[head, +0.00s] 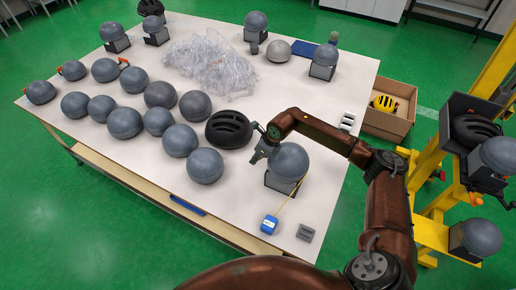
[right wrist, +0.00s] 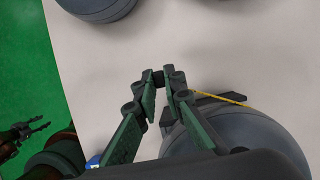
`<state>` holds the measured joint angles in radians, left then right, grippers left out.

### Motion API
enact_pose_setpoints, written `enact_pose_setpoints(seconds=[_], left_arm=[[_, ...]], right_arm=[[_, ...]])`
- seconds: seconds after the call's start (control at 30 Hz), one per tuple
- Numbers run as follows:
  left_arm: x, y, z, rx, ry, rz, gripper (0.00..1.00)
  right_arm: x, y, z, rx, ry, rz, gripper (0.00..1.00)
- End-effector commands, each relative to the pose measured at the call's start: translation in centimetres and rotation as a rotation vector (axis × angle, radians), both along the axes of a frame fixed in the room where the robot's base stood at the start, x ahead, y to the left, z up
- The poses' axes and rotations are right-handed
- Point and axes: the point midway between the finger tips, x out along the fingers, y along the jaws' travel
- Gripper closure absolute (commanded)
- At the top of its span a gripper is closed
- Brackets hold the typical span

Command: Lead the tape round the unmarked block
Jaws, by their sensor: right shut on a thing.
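The blue tape case (head: 269,224) lies near the table's front edge, and its yellow tape (head: 287,204) runs up to the right side of a grey round block (head: 288,160). This block stands on a dark base; I see no mark on it. My right gripper (head: 262,151) is at the block's upper left. In the right wrist view its fingers (right wrist: 167,78) are shut, with the yellow tape (right wrist: 218,96) leading from them past the block (right wrist: 250,130). The tape behind the block is hidden. My left gripper (right wrist: 36,128) shows small at the left there; its opening is unclear.
A black helmet (head: 228,129) lies just left of my right gripper, beside several grey balls (head: 205,166). A grey slotted piece (head: 305,233) lies right of the tape case. A clear plastic heap (head: 212,65) lies farther back. The yellow tower (head: 430,200) stands at the right.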

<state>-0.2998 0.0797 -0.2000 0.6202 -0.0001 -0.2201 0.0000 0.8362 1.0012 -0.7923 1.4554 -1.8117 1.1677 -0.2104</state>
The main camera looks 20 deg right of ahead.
Motion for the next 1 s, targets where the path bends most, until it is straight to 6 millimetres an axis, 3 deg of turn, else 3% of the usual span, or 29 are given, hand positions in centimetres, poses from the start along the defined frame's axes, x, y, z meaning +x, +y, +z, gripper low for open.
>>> enact_pose_setpoints(seconds=[0.03, 0.23, 0.37, 0.7, 1.0], left_arm=[[0.2, 0.0, 1.0, 0.0, -0.003, 0.0, 0.6], [0.3, 0.0, 1.6, 0.0, -0.005, 0.0, 0.6], [0.4, 0.0, 2.1, 0.0, -0.006, 0.0, 0.6], [0.8, 0.0, 4.7, 0.0, -0.013, 0.0, 0.6], [0.8, 0.0, 5.3, 0.0, -0.014, 0.0, 0.6]], right_arm=[[-0.9, 0.5, 0.4, -0.001, -0.001, 0.004, 1.0], [-2.6, 1.5, 0.0, -0.001, 0.001, 0.001, 1.0], [-3.5, 1.6, 0.0, -0.002, 0.001, 0.001, 1.0], [-9.5, 1.8, 0.1, -0.002, 0.001, 0.001, 1.0], [-11.9, 0.9, 0.0, -0.002, 0.002, -0.001, 1.0]])
